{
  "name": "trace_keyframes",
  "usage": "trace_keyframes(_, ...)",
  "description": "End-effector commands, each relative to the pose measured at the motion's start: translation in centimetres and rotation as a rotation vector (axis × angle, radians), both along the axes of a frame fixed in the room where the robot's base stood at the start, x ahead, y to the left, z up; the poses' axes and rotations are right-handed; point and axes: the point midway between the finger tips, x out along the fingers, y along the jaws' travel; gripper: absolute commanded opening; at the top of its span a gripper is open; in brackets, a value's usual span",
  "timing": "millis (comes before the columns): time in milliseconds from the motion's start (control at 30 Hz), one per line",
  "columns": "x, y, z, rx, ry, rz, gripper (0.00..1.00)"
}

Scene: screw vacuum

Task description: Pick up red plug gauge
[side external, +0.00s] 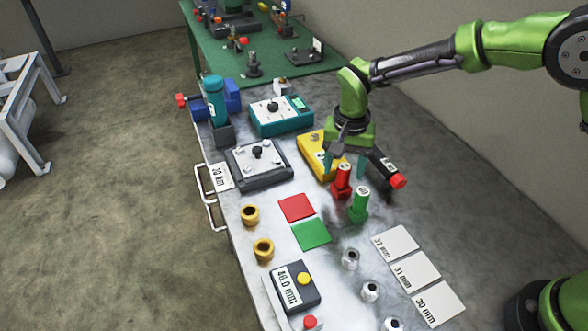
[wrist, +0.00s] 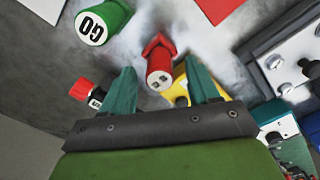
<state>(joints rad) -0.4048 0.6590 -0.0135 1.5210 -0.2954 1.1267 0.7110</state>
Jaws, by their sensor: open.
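The red plug gauge (side external: 342,181) stands upright on the metal table, just left of and behind the green plug gauge (side external: 359,204). In the wrist view the red gauge (wrist: 159,64) shows its round end, ahead of and between the two teal fingers. The green gauge (wrist: 103,22), marked GO, is at the upper left there. My gripper (side external: 347,165) is open and empty, above and around the far side of the red gauge in the side view. In the wrist view my gripper (wrist: 164,82) has its fingers spread apart. I cannot tell whether either finger touches the red gauge.
A yellow device (side external: 315,152) and a black cylinder with a red end (side external: 387,168) lie close behind the gauges. Red (side external: 296,207) and green (side external: 311,235) squares lie in front, left. White labelled cards (side external: 415,271) lie to the right. A dark fixture (side external: 259,166) stands left.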

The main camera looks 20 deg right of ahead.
Motion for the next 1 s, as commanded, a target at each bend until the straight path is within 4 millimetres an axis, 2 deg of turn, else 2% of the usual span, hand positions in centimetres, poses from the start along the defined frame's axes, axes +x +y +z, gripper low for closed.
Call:
trace_keyframes(100,0.0,-0.1,-1.9,-0.002,0.004,0.000,0.60)
trace_keyframes(200,0.0,-0.1,-2.8,-0.001,0.002,0.001,0.60)
trace_keyframes(467,0.0,-0.1,-3.0,0.000,0.000,0.000,0.60)
trace_keyframes(867,0.0,-0.1,-2.9,0.000,0.000,0.001,0.00)
trace_keyframes(1000,0.1,-0.1,-2.9,-0.001,-0.001,0.001,0.00)
